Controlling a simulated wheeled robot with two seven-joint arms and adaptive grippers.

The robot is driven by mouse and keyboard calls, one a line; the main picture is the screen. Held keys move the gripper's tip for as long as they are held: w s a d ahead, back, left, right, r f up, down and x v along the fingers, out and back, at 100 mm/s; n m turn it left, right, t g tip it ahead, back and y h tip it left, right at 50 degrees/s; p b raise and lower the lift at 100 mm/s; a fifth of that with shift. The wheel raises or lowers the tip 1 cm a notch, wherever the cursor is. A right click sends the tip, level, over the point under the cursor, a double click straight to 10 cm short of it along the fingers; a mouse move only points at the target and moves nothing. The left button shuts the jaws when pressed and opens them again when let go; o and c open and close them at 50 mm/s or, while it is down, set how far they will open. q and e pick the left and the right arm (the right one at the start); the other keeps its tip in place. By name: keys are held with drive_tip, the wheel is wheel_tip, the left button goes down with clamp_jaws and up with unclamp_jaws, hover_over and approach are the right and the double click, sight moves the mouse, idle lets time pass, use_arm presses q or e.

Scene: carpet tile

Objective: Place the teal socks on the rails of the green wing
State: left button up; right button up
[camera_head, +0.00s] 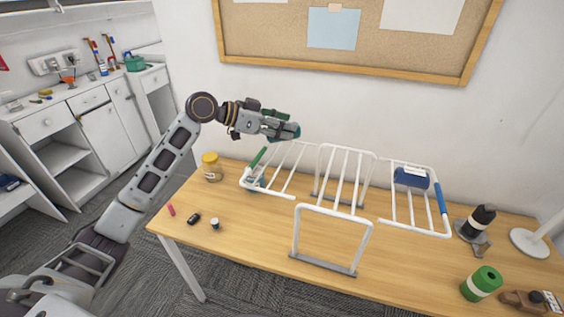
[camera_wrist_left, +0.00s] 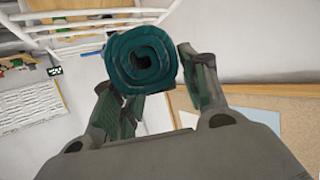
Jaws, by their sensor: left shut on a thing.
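The teal socks (camera_wrist_left: 140,60) are a rolled bundle, seen end-on in the left wrist view. In the head view only a teal tip of the bundle (camera_head: 289,131) shows at the fingertips. My left gripper (camera_head: 278,126) is shut on the socks and holds them above the back left of the white drying rack. The rack's green wing (camera_head: 257,158) is the left one, marked by a green sleeve on its outer rail. It lies below and left of the gripper, apart from the socks. My right gripper is in neither view.
A blue folded item (camera_head: 411,178) lies on the rack's right wing, which has a blue sleeve (camera_head: 440,198). A yellow-lidded jar (camera_head: 211,167) stands left of the rack. A green can (camera_head: 482,284) and a black bottle (camera_head: 478,221) stand at right. The table front left holds small items.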

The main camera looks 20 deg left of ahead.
use_arm(q)
drive_tip(key=shift+w+a+r+n+t+y, duration=0.3)
drive_tip(key=shift+w+r+n+t+y, duration=0.1)
drive_tip(key=shift+w+n+y, duration=0.1)
drive_tip(key=shift+w, duration=0.1)
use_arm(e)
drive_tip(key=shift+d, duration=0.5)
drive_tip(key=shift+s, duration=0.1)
use_arm(q)
drive_tip(key=shift+f, duration=3.1)
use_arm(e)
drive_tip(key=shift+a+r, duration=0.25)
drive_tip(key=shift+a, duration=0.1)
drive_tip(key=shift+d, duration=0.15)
